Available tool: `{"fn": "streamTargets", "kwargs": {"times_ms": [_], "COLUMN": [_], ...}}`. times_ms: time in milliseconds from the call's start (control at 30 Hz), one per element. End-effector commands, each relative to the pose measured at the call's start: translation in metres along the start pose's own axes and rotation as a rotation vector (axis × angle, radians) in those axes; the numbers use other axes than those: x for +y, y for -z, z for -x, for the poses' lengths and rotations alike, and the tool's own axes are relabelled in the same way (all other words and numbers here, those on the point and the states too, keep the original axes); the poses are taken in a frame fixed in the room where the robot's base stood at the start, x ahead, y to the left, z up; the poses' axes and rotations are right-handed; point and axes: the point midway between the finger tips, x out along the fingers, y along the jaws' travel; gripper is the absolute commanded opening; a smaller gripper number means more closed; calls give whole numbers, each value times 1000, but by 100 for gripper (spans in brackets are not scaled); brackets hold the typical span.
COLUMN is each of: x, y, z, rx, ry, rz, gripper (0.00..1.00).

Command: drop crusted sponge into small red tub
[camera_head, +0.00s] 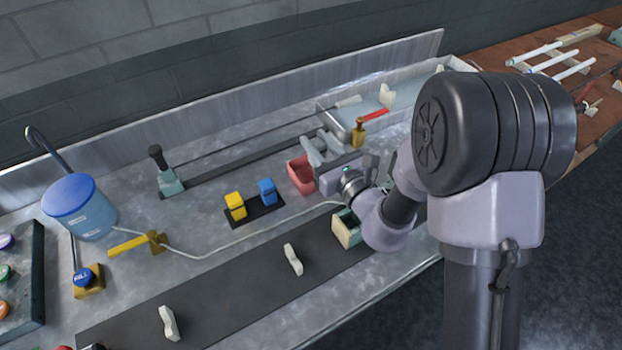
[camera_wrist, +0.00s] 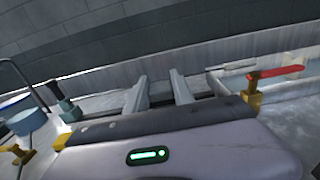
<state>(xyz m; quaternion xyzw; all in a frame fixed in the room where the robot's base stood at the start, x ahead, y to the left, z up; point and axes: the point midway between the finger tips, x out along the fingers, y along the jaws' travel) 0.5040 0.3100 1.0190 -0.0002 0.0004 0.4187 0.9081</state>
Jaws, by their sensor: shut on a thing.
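The small red tub (camera_head: 300,174) stands open on the metal bench in the head view, near the middle. My gripper (camera_head: 319,146) is just behind and to the right of the tub in that picture, with its grey fingers pointing away from the arm. In the wrist view, the two fingers of my gripper (camera_wrist: 157,92) stand a little apart. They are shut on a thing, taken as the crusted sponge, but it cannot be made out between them. The red tub does not show in the wrist view.
A cream box (camera_head: 347,229) stands beside my arm. Yellow (camera_head: 235,206) and blue (camera_head: 267,191) blocks sit on a dark strip left of the tub. A red-handled valve (camera_head: 360,128) and a shallow tray (camera_head: 345,111) lie behind. A pale hose crosses the bench.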

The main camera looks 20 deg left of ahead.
Motion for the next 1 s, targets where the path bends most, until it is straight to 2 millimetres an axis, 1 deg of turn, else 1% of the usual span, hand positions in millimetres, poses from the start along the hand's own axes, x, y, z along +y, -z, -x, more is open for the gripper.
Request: {"fn": "streamTargets", "kwargs": {"times_ms": [100, 133, 233, 267, 533, 633, 667, 767, 900, 1000], "x": [0, 0, 0, 0, 0, -1, -1, -2, -2, -1], "y": [-2, -2, -2, -2, -2, -2, -2, -2, -2, -13], "z": [0, 0, 0, 0, 0, 9, 15, 42, 89, 115], "rx": [-1, -1, -1, -1, -1, 1, 1, 2, 2, 8], "ry": [0, 0, 0, 0, 0, 1, 1, 4, 5, 4], "rz": [0, 0, 0, 0, 0, 0, 0, -2, -4, -8], "gripper": [0, 31, 51, 55, 55, 55, 55, 55, 55, 55]}}
